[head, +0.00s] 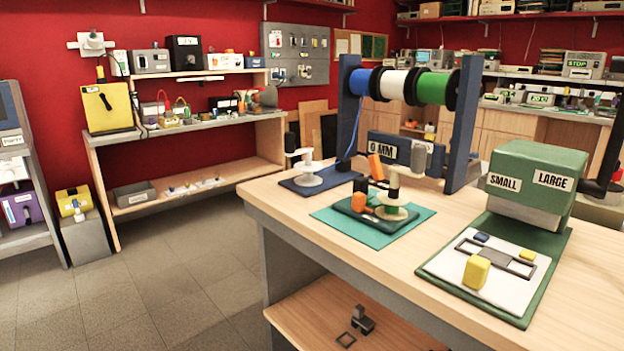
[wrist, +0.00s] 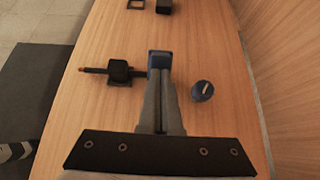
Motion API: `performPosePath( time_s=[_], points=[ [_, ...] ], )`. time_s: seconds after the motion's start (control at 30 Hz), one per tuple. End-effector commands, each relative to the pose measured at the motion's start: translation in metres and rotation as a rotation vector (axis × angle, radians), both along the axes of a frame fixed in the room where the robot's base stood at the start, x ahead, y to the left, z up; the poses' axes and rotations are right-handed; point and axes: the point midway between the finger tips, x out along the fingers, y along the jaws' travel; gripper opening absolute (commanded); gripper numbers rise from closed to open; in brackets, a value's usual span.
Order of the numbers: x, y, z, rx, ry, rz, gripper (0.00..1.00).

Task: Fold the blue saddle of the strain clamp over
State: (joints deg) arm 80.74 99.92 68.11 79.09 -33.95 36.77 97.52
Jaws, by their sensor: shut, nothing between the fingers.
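My gripper (wrist: 161,78) is shut and empty in the wrist view, with its grey fingers pointing away over a wooden board. A blue piece (wrist: 160,57), which looks like the saddle of the strain clamp, shows right at the fingertips. I cannot tell whether the fingers touch it. To its left is a black block (wrist: 119,70) with a dark rod through it, orange at its left end. The fingers hide part of the clamp between block and blue piece. The head view shows neither my gripper nor the clamp.
A round blue knob (wrist: 202,91) stands to the right of the fingers. A black frame (wrist: 136,4) and a black block lie farther along the board. The board's left edge drops to the floor; a wooden panel (wrist: 285,60) borders it on the right.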

Motion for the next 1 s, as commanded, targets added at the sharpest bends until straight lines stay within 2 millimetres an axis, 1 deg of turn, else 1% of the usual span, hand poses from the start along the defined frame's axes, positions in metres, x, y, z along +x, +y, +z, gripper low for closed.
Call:
performPosePath(
  time_s=[0.23, 0.6, 0.87, 1.0],
  points=[
    [-0.001, -0.002, -0.001, 0.000, 0.000, -0.001, 0.00],
    [-0.013, -0.012, -0.006, 0.000, 0.000, -0.001, 0.00],
    [-0.013, -0.012, -0.006, 0.000, 0.000, -0.001, 0.00],
    [-0.008, -0.007, -0.004, 0.000, -0.001, 0.001, 0.00]
  ],
)
